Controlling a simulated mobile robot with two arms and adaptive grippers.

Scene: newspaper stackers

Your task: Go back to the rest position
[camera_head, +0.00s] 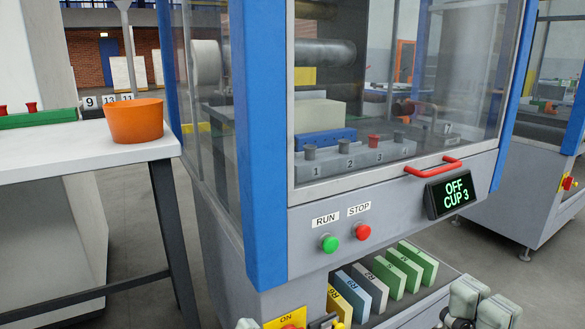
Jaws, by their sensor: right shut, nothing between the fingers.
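My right gripper (474,308) is at the bottom right edge, in front of the machine's lower shelf. Its pale grey-green and dark parts are cut off by the frame, and it is shut with nothing seen in it. A small pale piece at the bottom edge, left of the yellow switch plate, may be part of my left gripper (245,324). Too little of it shows to tell its state.
An orange cup (135,121) stands on the white table (60,152) at left.

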